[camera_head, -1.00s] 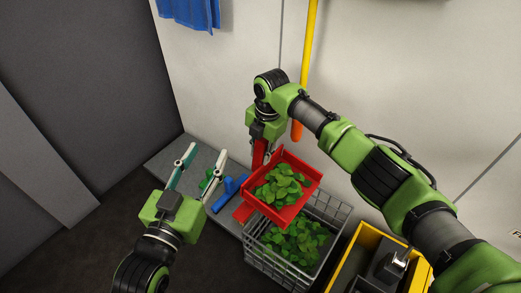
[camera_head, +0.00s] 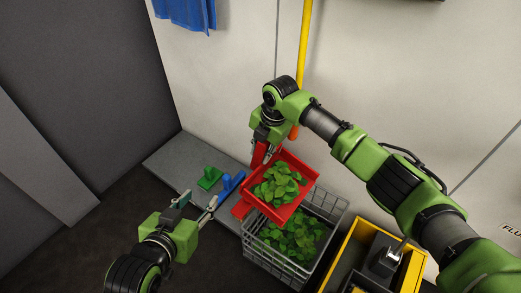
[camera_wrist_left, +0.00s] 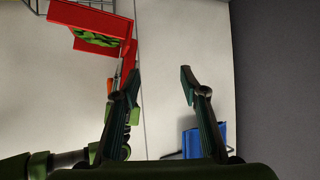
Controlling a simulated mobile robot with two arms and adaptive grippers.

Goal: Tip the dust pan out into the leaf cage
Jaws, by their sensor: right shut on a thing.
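The red dust pan (camera_head: 283,213) holds a heap of green leaves (camera_head: 278,186) and hangs above the wire leaf cage (camera_head: 322,236). The cage has more leaves (camera_head: 296,237) inside. My right gripper (camera_head: 264,155) is shut on the dust pan at its far left side. The pan looks only slightly tilted, with the leaves still in it. In the left wrist view the pan (camera_wrist_left: 92,20) shows at the upper left. My left gripper (camera_head: 195,201) is open and empty, left of the cage; its spread fingers show in the left wrist view (camera_wrist_left: 155,78).
A grey bench (camera_head: 170,158) carries a green item (camera_head: 210,178) and a blue item (camera_head: 229,184). A yellow bin (camera_head: 407,277) stands right of the cage. A yellow pole (camera_head: 305,45) leans on the wall, and a blue cloth (camera_head: 186,12) hangs at upper left.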

